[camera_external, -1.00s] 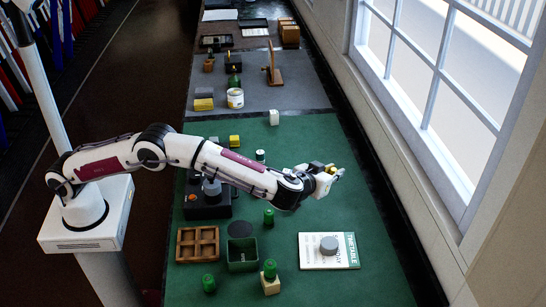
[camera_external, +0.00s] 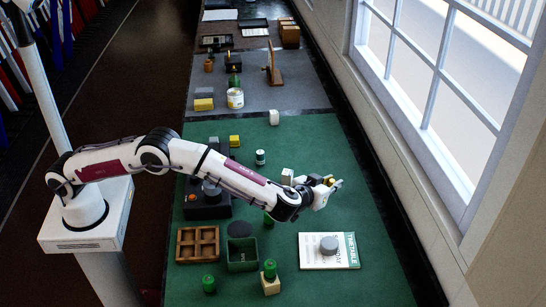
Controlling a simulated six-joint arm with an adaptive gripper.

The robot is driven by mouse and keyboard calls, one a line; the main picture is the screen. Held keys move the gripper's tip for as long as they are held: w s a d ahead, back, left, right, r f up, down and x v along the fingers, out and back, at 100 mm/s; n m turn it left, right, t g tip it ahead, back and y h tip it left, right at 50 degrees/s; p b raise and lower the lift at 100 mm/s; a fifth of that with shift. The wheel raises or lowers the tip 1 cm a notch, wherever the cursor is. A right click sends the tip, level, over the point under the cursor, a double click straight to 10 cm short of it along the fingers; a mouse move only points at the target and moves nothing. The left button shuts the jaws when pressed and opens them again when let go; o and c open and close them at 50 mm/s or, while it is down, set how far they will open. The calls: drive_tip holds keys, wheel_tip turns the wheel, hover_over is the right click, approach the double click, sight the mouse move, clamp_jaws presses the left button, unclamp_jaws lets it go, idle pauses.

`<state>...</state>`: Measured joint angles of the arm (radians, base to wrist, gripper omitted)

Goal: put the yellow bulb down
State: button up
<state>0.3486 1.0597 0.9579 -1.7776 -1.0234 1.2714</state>
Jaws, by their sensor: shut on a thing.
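My gripper (camera_external: 331,184) is at the right end of my outstretched arm, above the right part of the green mat (camera_external: 300,135). It is shut on the yellow bulb (camera_external: 328,181), a small yellow thing showing between the fingers. The fingers hide part of the bulb. The gripper and bulb appear to be held above the mat; the exact height cannot be told.
A timetable booklet with a grey disc (camera_external: 329,244) lies below the gripper. A wooden tray (camera_external: 197,243), a green box (camera_external: 242,258) and several green bulbs (camera_external: 209,283) stand at lower left. A white block (camera_external: 287,175) is left of the gripper. The right mat edge is clear.

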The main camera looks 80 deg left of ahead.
drive_tip(key=shift+f, duration=0.85)
drive_tip(key=shift+f, duration=0.15)
drive_tip(key=shift+f, duration=1.75)
drive_tip(key=shift+f, duration=0.15)
drive_tip(key=o, duration=0.9)
drive_tip(key=shift+r, duration=0.2)
drive_tip(key=shift+v, duration=6)
